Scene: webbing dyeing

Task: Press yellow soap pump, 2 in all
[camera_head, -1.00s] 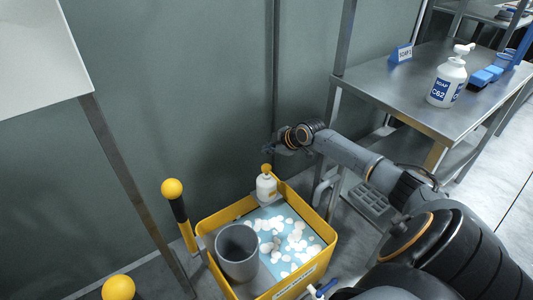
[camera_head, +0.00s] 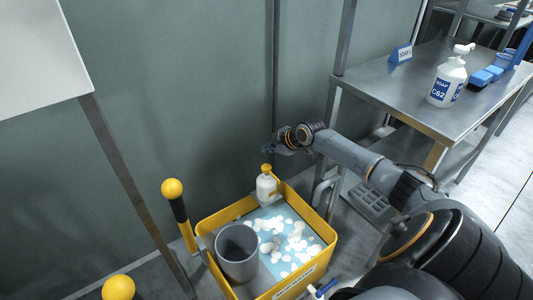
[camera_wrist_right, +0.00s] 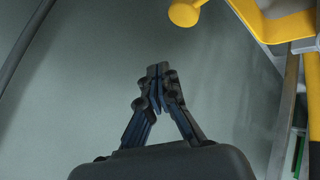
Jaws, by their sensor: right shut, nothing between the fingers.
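The soap bottle (camera_head: 266,188) is white with a yellow pump (camera_head: 267,169) on top. It stands upright at the back corner of the yellow tub in the head view. My right gripper (camera_head: 267,148) is above the pump and apart from it, with the arm coming from the right. In the right wrist view the gripper (camera_wrist_right: 158,72) is shut and empty, its fingertips together against the grey wall. A rounded yellow part at that view's top edge looks like the pump head, but I cannot be sure. My left gripper is not in view.
The yellow tub (camera_head: 328,238) holds white pieces in pale blue liquid and a grey cup (camera_head: 237,250). A yellow-topped post (camera_head: 173,188) stands left of it. A metal table (camera_head: 400,75) at right carries a white soap bottle (camera_head: 447,82). The grey wall is close behind.

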